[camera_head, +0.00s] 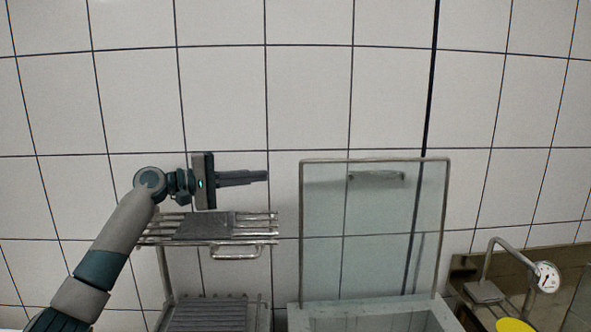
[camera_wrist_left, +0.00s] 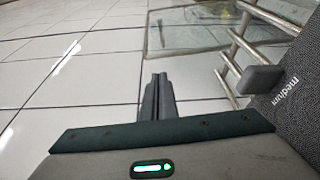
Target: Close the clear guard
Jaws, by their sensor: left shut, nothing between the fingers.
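The clear guard (camera_head: 370,215) stands raised and upright in the head view, a framed transparent panel hinged at its bottom edge. It has a small handle (camera_head: 376,176) near its top. Under it is the box-like base (camera_head: 370,318), cut off by the bottom edge of the picture. My left gripper (camera_head: 262,176) is shut and empty, pointing right, to the left of the guard and apart from it. In the left wrist view its fingers (camera_wrist_left: 156,98) are together, and the guard (camera_wrist_left: 195,30) lies beyond them. My right gripper is not in view.
A metal rack (camera_head: 265,240) with a dark flat plate (camera_head: 203,226) stands below my left gripper, with a ribbed tray (camera_head: 210,313) lower down. At right are a dial gauge (camera_head: 546,277) on a bent arm and a yellow round thing (camera_head: 514,325). A tiled wall (camera_head: 300,100) is behind.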

